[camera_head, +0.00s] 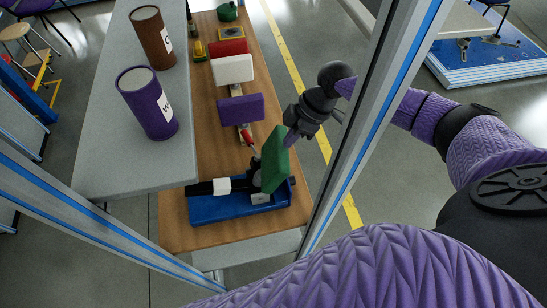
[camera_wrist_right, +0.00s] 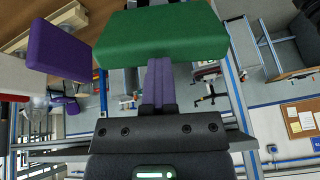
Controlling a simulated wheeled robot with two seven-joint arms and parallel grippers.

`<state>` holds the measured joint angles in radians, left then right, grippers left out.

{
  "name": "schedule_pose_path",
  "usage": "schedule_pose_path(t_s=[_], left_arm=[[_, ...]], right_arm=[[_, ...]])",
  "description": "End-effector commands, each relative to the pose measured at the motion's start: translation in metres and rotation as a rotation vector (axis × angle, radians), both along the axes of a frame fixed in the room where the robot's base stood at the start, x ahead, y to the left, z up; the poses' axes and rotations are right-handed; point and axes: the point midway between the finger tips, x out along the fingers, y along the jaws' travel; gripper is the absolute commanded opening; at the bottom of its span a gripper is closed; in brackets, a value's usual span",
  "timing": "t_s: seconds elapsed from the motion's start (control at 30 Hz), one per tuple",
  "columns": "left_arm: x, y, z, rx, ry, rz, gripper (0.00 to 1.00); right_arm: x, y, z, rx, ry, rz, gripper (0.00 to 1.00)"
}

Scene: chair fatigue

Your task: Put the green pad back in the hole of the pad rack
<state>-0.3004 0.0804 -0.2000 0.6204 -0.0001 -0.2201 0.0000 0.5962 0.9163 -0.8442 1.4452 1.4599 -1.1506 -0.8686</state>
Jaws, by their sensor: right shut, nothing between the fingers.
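The green pad (camera_head: 273,160) stands upright and slightly tilted above the blue base at the near end of the wooden board. My right gripper (camera_head: 288,143) is shut and empty, its purple fingertips at the pad's right side. In the right wrist view the shut fingers (camera_wrist_right: 159,66) point at the green pad (camera_wrist_right: 163,36), which hides their tips; I cannot tell if they touch. The pad rack carries a red pad (camera_head: 228,48), a white pad (camera_head: 232,69) and a purple pad (camera_head: 240,108) in a row. The green pad's lower mount is partly hidden. My left gripper is not in view.
A blue base (camera_head: 215,212) with a black and white bar (camera_head: 222,185) lies under the green pad. A grey shelf (camera_head: 100,170) at left holds a brown canister (camera_head: 152,38) and a purple canister (camera_head: 147,103). A metal post (camera_head: 365,140) stands right of the gripper.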

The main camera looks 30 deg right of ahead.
Motion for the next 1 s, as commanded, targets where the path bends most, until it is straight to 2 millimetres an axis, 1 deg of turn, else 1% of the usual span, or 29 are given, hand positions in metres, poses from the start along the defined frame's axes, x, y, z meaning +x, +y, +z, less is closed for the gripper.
schedule_pose_path(t_s=[0.17, 0.53, 0.77, 0.87, 0.9, 0.93, 0.97, 1.0], left_arm=[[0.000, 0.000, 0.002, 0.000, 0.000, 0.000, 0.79], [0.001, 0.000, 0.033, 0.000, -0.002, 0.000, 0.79], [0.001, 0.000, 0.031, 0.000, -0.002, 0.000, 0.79], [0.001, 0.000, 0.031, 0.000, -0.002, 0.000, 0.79], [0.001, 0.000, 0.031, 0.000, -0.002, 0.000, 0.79], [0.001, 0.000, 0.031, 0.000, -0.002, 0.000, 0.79], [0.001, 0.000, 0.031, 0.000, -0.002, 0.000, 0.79], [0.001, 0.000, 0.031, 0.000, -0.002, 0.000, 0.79]], right_arm=[[0.000, -0.001, 0.002, 0.000, 0.000, 0.000, 0.00], [-0.004, -0.016, 0.037, -0.001, 0.000, 0.000, 0.00], [-0.004, -0.017, 0.036, 0.000, 0.000, 0.001, 0.00], [-0.004, -0.017, 0.035, 0.000, 0.000, 0.000, 0.18], [-0.004, -0.017, 0.035, 0.000, 0.000, 0.000, 0.26], [-0.004, -0.017, 0.035, 0.000, 0.000, 0.000, 0.33], [-0.004, -0.017, 0.035, 0.000, 0.000, 0.000, 0.38], [-0.004, -0.017, 0.035, 0.000, 0.000, 0.000, 0.38]])
